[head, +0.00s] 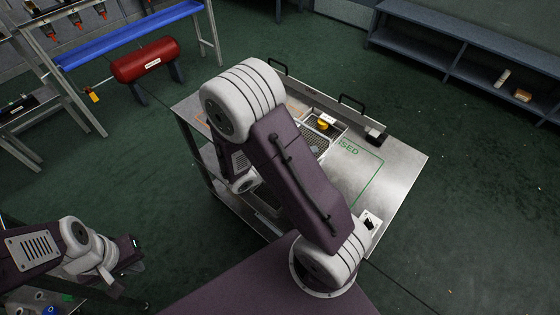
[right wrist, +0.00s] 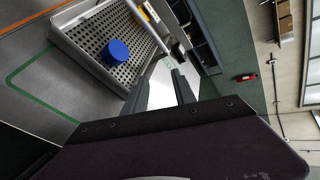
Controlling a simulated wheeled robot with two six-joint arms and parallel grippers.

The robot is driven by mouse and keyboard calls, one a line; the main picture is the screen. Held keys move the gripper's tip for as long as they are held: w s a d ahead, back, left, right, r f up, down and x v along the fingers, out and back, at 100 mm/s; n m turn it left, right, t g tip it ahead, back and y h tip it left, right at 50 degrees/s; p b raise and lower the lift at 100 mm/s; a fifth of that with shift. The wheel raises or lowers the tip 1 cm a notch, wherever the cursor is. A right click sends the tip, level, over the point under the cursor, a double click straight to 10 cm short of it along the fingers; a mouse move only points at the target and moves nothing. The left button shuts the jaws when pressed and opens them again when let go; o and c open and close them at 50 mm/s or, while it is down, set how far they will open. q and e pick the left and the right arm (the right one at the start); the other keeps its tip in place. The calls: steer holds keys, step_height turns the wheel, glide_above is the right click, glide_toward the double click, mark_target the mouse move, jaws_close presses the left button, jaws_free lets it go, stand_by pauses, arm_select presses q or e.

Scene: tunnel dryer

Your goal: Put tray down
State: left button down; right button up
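The metal tray (head: 339,131) has a perforated floor and lies on the steel table, partly hidden by my right arm in the head view. It also shows in the right wrist view (right wrist: 72,42), holding a round blue item (right wrist: 117,52) and a yellow item (right wrist: 150,14). A yellow item (head: 322,125) also shows in the head view. My right gripper (right wrist: 160,80) has two dark fingers apart, with a gap between them, close to the tray's near end; I see nothing clasped. My left gripper (head: 126,262) is at lower left, far from the tray; its fingers are unclear.
The steel table (head: 402,172) has a green outline (head: 368,190) with partly hidden lettering, and bare metal at its right. Black handles (head: 352,101) stand at its far edge. A small black device (head: 375,137) sits nearby. A red tank (head: 146,60) and blue-grey shelf (head: 465,52) stand beyond.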

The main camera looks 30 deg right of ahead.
steer(key=s+m+g+y, duration=0.1)
steer(key=s+m, duration=0.1)
steer(key=s+a+f+m+g+y, duration=0.1)
steer(key=s+m, duration=0.1)
steer(key=m, duration=0.1)
steer(key=s+m+g, duration=0.1)
steer(key=m, duration=0.2)
steer(key=shift+s+a+f+y, duration=0.15)
steer(key=shift+s+a+y, duration=0.2)
steer(key=shift+s+y, duration=0.05)
steer(key=s+a+m+y, duration=0.1)
steer(key=m, duration=0.1)
steer(key=s+a+f+m+y, duration=0.1)
steer(key=m, duration=0.2)
steer(key=s+a+m+g+y, duration=0.1)
steer(key=a+m, duration=0.1)
steer(key=shift+f+m, duration=0.2)
steer(key=shift+m, duration=0.2)
steer(key=w+a+r+m+t+y, duration=0.15)
steer(key=a+m+y, duration=0.3)
steer(key=m, duration=0.45)
steer(key=w+a+m+t+y, duration=0.25)
steer(key=a+m, duration=0.35)
steer(key=m, duration=0.3)
step_height(320, 180, up, 8)
steer(key=p, duration=0.8)
steer(key=shift+w, duration=0.4)
